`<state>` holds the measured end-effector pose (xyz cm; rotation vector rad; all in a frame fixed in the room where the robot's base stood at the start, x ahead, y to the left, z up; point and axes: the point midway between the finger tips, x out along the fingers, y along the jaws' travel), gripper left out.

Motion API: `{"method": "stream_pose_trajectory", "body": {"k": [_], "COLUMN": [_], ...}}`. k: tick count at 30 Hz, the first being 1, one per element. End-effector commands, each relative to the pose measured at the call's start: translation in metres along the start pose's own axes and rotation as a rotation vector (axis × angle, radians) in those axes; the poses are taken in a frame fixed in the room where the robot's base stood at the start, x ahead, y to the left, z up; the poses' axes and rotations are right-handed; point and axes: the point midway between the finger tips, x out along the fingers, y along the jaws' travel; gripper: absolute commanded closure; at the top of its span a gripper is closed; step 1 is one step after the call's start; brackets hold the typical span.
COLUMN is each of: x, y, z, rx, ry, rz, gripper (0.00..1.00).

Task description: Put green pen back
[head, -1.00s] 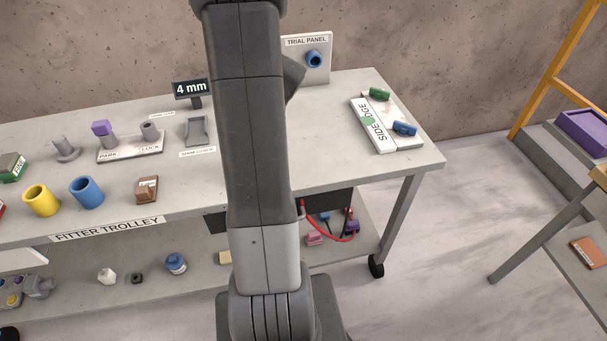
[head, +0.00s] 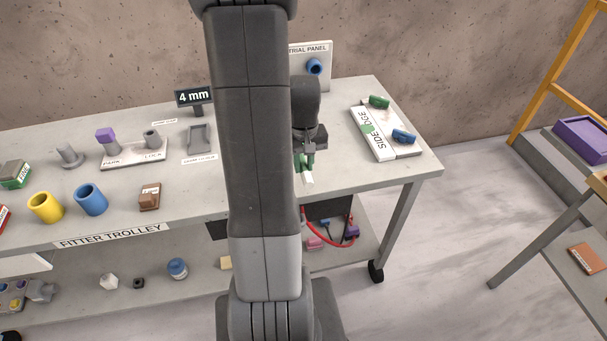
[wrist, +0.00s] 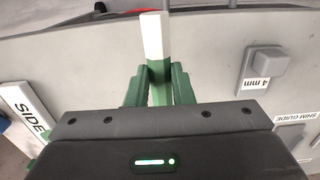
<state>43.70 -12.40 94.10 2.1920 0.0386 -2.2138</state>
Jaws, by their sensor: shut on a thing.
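My gripper (head: 304,160) is over the trolley top, right of my arm link. It is shut on the green pen (head: 307,181), whose white end points toward the trolley's front edge. In the wrist view the pen (wrist: 154,38) stands out between the green fingers of my gripper (wrist: 159,84), with a white end and a green body. The part of the pen deep between the jaws is hidden. A yellow cup (head: 46,208) and a blue cup (head: 91,200) stand at the left front of the trolley top. I cannot tell which spot belongs to the pen.
The white side-edge board (head: 371,135), with green (head: 379,102) and blue (head: 404,136) pieces beside it, lies at the right. The trial panel (head: 316,68) stands at the back. The 4 mm sign (head: 194,97) and park/lock block (head: 132,154) are left. My arm hides the middle.

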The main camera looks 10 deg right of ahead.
Motion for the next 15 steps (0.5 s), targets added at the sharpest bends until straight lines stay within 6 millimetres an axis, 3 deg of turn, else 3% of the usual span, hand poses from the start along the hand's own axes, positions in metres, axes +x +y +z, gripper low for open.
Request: {"method": "stream_pose_trajectory", "body": {"k": [9, 15], "x": [0.037, 0.045], "y": [0.000, 0.000], "z": [0.000, 0.000], "rx": [0.001, 0.001], "ry": [-0.004, 0.000], "rz": [-0.001, -0.001], "gripper": [0.97, 0.97]}}
